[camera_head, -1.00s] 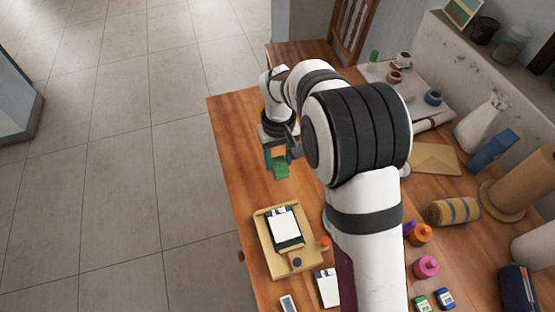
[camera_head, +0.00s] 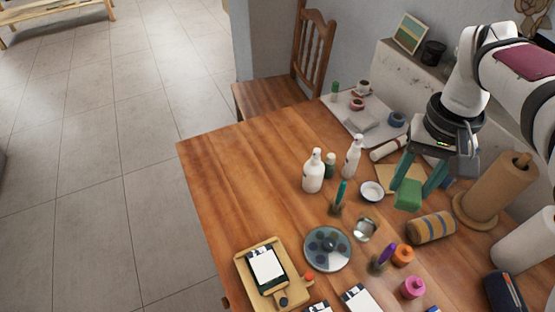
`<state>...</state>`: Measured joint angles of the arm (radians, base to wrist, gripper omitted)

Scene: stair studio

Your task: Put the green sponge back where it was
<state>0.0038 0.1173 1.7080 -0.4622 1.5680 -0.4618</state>
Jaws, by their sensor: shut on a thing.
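The green sponge (camera_head: 408,195) is a small green block held between the teal fingers of my gripper (camera_head: 418,186). My gripper points down at the right side of the wooden table (camera_head: 235,185) and is shut on the sponge. The sponge appears held above the table, left of the brown paper roll and above the striped tan roll (camera_head: 430,227). A tan sheet or envelope (camera_head: 396,178) lies partly hidden behind the fingers. I cannot tell the exact height of the sponge.
The table's left part is clear.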

